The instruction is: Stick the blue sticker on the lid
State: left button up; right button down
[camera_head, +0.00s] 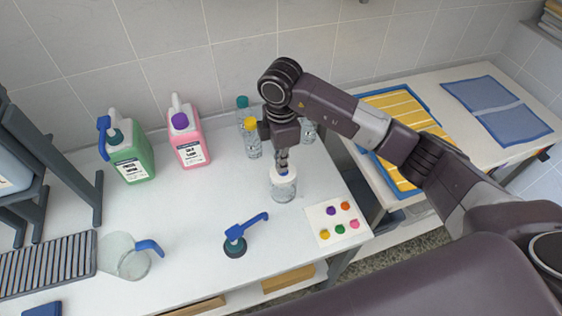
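A clear jar (284,191) with a white lid (283,176) stands on the white table near its right side. My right gripper (282,166) points down right over the lid, its fingers close together; I cannot tell whether they touch it or hold anything. A white sticker sheet (318,222) lies to the right of the jar, with purple, orange, green, pink and yellow dots. No blue dot shows on it, and I cannot make out the blue sticker anywhere. My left gripper is not in view.
A blue-handled tool (236,240) and a clear jug (120,257) lie in front. Green (130,155) and pink (188,140) jugs stand behind. A yellow-lidded bottle (251,138) is behind my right gripper. A dark rack (50,265) is at left.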

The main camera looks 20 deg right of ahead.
jog(key=c, duration=2.6)
grip_release()
jog(key=shift+c, duration=0.2)
jog(key=o, duration=0.6)
jog(key=shift+c, duration=0.2)
jog(key=o, duration=0.6)
jog(key=shift+c, duration=0.2)
jog(key=shift+r+p, duration=1.9)
jog(key=shift+r, duration=0.65)
jog(key=shift+f, duration=0.1)
